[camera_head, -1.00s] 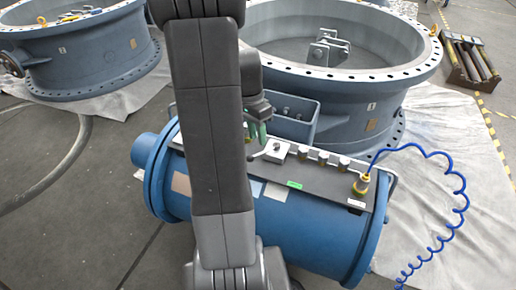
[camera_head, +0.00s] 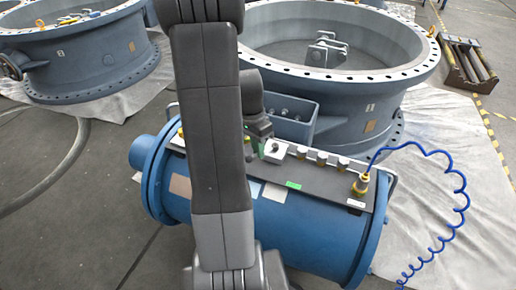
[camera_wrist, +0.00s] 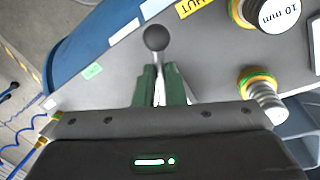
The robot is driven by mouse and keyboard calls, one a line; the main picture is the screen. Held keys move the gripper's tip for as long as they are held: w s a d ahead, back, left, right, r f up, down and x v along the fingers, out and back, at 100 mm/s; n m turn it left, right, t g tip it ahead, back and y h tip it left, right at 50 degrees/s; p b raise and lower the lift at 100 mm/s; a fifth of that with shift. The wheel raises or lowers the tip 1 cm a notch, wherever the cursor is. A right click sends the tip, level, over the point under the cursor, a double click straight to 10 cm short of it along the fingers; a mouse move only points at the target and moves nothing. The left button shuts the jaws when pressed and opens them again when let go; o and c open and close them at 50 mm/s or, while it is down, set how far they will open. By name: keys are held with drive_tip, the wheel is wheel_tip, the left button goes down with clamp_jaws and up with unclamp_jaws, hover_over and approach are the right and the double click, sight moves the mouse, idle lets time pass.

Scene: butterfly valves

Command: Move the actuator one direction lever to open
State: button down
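The direction lever (camera_wrist: 156,58) is a thin silver rod with a black ball knob (camera_wrist: 156,38). In the head view its knob (camera_head: 250,157) shows just right of my arm, beside the white lever block (camera_head: 273,149). The block sits on the grey top plate of the blue actuator cylinder (camera_head: 300,225). My gripper (camera_wrist: 159,70), with green fingers, is down at the lever. The fingers stand close on both sides of the rod, below the knob, and look shut on it. The lever's base is hidden behind my gripper in the wrist view.
A yellow label ending in "HUT" (camera_wrist: 193,6) and round brass-ringed fittings (camera_wrist: 258,84) lie near my gripper. A blue coiled hose (camera_head: 460,180) leaves the plate's right end. A large valve ring (camera_head: 360,90) stands behind the cylinder.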

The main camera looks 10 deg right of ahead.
drive_tip(key=shift+s+n, duration=0.15)
drive_tip(key=shift+n, duration=0.15)
drive_tip(key=shift+s+d+n, duration=0.3)
drive_tip(key=shift+s+n, duration=0.15)
drive_tip(key=shift+n, duration=0.45)
drive_tip(key=n, duration=0.1)
drive_tip(key=s+d+n, duration=0.1)
drive_tip(key=n, duration=0.1)
drive_tip(key=shift+s+d+t+h, duration=0.2)
drive_tip(key=shift+s+t+h, duration=0.05)
drive_tip(key=shift+t+h, duration=0.15)
drive_tip(key=d+n, duration=0.1)
drive_tip(key=n, duration=0.1)
drive_tip(key=s+n, duration=0.1)
drive_tip(key=shift+d+n+t, duration=0.3)
drive_tip(key=shift+d+n, duration=0.1)
drive_tip(key=shift+s+d+n+t+p, duration=0.1)
drive_tip(key=shift+d+n+t+p, duration=0.1)
drive_tip(key=shift+d+n, duration=0.4)
drive_tip(key=shift+s+d+n+t+p, duration=0.1)
drive_tip(key=shift+d+n+p, duration=0.1)
drive_tip(key=shift+n, duration=0.7)
